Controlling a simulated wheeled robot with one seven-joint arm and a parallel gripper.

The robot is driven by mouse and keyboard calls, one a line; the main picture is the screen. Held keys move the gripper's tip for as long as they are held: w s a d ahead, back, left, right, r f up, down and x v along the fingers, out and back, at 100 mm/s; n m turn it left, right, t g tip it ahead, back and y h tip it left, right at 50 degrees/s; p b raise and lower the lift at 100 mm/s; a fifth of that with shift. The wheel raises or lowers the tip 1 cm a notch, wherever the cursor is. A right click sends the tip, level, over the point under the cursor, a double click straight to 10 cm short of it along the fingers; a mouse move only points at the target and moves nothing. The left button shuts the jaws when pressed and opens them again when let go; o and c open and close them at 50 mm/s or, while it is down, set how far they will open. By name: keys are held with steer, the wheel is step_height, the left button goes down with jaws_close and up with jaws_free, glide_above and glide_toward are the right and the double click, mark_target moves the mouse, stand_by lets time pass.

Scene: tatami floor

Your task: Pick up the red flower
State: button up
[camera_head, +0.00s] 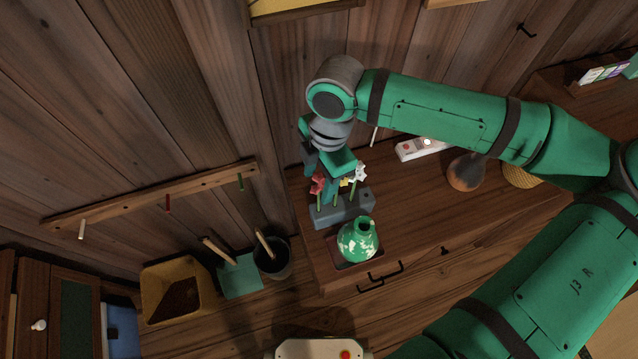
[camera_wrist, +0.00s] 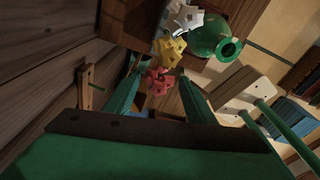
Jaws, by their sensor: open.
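The red flower (camera_head: 317,183) stands upright on a green stem in a grey block holder (camera_head: 330,211) on the wooden cabinet, at the left end of a short row. A yellow flower (camera_head: 345,182) and a white flower (camera_head: 361,173) stand beside it. My gripper (camera_head: 328,190) is open, pointing down at the red flower's place in the row. In the wrist view the red flower (camera_wrist: 157,82) shows between the two green fingers, near their tips. The yellow flower (camera_wrist: 171,52) and white flower (camera_wrist: 184,18) lie beyond it. I cannot tell whether the fingers touch the red flower.
A green and white vase (camera_head: 357,240) stands on a tray (camera_head: 345,264) in front of the holder. A brown round vase (camera_head: 465,173) and a white device (camera_head: 422,148) are further right. The plank wall rises close behind; a dark bucket (camera_head: 273,262) stands left of the cabinet.

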mark_target(317, 192)
steer(key=shift+a+f, duration=0.15)
steer(key=shift+f, duration=0.7)
steer(key=shift+a+f, duration=0.1)
steer(key=shift+f, duration=0.7)
steer(key=c, duration=1)
steer(key=shift+r, duration=0.1)
steer(key=shift+c, duration=0.2)
